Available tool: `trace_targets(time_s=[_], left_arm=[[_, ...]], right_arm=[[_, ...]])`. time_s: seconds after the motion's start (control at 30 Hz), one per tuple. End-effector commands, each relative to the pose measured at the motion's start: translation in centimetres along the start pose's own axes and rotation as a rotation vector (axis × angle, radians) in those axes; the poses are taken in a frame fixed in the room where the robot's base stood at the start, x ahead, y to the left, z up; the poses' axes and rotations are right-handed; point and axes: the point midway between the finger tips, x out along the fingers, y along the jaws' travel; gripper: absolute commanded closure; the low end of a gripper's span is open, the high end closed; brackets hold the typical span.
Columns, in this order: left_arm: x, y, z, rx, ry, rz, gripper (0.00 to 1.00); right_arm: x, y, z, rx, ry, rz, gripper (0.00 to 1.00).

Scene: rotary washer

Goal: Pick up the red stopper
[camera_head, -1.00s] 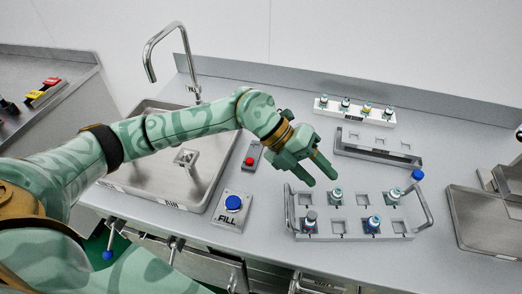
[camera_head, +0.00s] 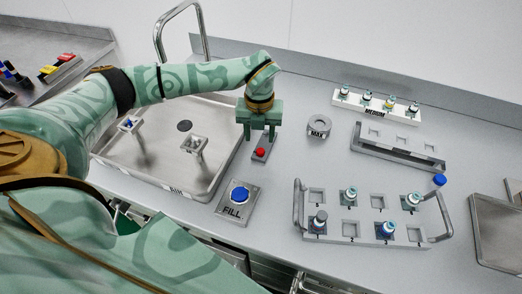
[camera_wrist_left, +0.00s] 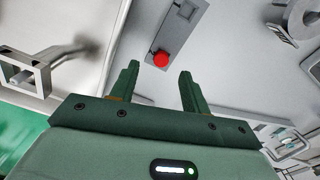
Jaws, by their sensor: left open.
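The red stopper (camera_head: 260,152) is a small round red piece on a narrow grey plate, right of the sink. It also shows in the left wrist view (camera_wrist_left: 161,60), ahead of the fingers and roughly centred between their tips. My left gripper (camera_head: 258,134) points down just behind and above the stopper in the head view. Its two fingers (camera_wrist_left: 159,72) are apart, with nothing between them. The exact height gap to the stopper is hard to tell. My right gripper is not in view.
The sink (camera_head: 150,165) lies to the left. The blue-button FILL plate (camera_head: 239,196) is in front of the stopper. A ring-shaped piece (camera_head: 318,126), a rack with vials (camera_head: 345,230), an empty rack (camera_head: 400,152) and a white vial block (camera_head: 375,108) stand to the right.

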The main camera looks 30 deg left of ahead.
Motion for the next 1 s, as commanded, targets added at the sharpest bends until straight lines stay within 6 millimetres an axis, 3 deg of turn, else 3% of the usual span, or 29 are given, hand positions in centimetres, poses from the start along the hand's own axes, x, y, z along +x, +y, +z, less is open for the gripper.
trace_targets(time_s=[0.17, 0.4, 0.63, 0.8, 1.0], left_arm=[[1.4, -0.1, -0.1, 0.001, 0.001, -0.001, 0.53], [5.2, -0.3, -0.2, 0.0, 0.002, 0.0, 0.53], [5.3, -0.3, -0.2, 0.001, -0.001, -0.002, 0.53], [5.3, -0.3, -0.2, 0.001, -0.001, -0.001, 1.0], [5.3, -0.3, -0.2, 0.001, -0.001, -0.001, 1.0]], right_arm=[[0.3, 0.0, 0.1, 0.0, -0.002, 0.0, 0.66], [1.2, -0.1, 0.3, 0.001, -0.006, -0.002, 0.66], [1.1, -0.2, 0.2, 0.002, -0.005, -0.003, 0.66], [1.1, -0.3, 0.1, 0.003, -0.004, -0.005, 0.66], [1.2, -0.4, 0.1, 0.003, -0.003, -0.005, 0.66]])
